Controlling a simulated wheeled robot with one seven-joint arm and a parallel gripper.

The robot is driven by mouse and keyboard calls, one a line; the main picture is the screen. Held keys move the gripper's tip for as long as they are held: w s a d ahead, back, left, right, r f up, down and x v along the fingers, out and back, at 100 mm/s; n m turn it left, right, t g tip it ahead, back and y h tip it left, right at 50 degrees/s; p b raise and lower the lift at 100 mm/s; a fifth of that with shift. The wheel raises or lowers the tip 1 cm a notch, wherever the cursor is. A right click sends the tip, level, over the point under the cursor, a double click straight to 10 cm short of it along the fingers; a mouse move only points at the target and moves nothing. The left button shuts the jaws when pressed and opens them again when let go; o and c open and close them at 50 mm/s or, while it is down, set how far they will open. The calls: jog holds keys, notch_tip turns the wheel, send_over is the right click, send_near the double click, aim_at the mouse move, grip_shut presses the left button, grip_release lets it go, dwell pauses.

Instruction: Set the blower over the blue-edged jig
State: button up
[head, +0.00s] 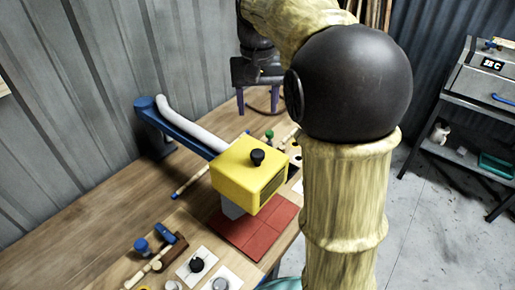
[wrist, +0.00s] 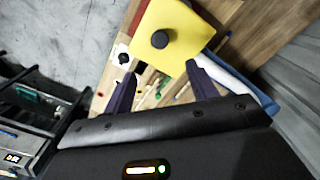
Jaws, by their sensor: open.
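The blower is a yellow box (head: 247,172) with a black knob (head: 257,156) on top, carried on a blue arm (head: 190,138) with a pale hose. It hangs above a red tiled pad (head: 262,232). The yellow box also shows in the wrist view (wrist: 185,35), beyond the fingertips. My gripper (head: 258,106) is open and empty, behind and above the blower, apart from it. Its two dark purple fingers show in the wrist view (wrist: 160,75). Blue pieces (head: 142,245) sit beside a rattan stick at the front left; I cannot tell whether they edge a jig.
The wooden bench (head: 105,215) also holds pale plates with round knobs (head: 197,264) at the front and small pegs behind the blower. A corrugated wall (head: 80,90) runs along the left. A grey metal cart (head: 470,100) stands at the right beyond open floor.

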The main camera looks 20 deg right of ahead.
aim_at(258, 152)
notch_tip(258, 152, down, 15)
jog(key=shift+r+p, duration=0.2)
jog(key=shift+p, duration=0.4)
grip_shut()
